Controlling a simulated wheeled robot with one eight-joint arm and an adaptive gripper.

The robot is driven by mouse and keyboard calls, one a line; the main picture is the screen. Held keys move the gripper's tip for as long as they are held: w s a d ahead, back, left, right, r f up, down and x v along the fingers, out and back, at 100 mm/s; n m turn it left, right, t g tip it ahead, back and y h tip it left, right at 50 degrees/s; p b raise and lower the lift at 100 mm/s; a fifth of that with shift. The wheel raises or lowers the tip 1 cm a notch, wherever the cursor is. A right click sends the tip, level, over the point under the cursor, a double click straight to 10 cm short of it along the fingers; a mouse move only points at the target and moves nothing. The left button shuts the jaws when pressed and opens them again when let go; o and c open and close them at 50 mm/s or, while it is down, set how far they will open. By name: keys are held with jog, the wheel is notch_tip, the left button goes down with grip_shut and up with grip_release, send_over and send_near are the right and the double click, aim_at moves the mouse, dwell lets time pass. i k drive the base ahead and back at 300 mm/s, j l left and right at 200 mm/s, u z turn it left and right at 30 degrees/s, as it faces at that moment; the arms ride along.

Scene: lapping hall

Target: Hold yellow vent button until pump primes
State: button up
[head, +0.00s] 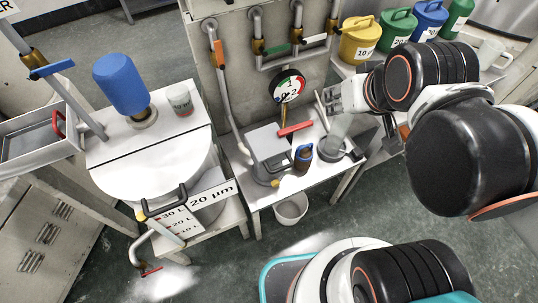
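I cannot clearly make out the yellow vent button. A small yellowish spot (275,183) shows low at the front of a grey unit (262,142) on the white bench; it is too small to tell what it is. A round gauge (288,86) with a yellow line below it stands behind the unit, and a red lever (295,129) lies across its right side. My gripper (336,98) is above the bench, right of the gauge and apart from the yellowish spot. Its fingers are too small to show whether they are open or shut.
A clear cylinder (339,130) and a blue-and-brown item (303,156) stand on the bench. A white drum (160,170) with a blue bottle (121,83) is at left. A white bucket (291,208) sits on the floor. Coloured cans (359,40) line the back right shelf.

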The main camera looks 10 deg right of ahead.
aim_at(275, 183)
jog(key=k+j, duration=0.3)
jog(key=k, duration=0.2)
jog(key=k+j, duration=0.3)
jog(key=k, duration=0.25)
jog(key=j+z, duration=0.1)
jog(key=l+u, duration=0.1)
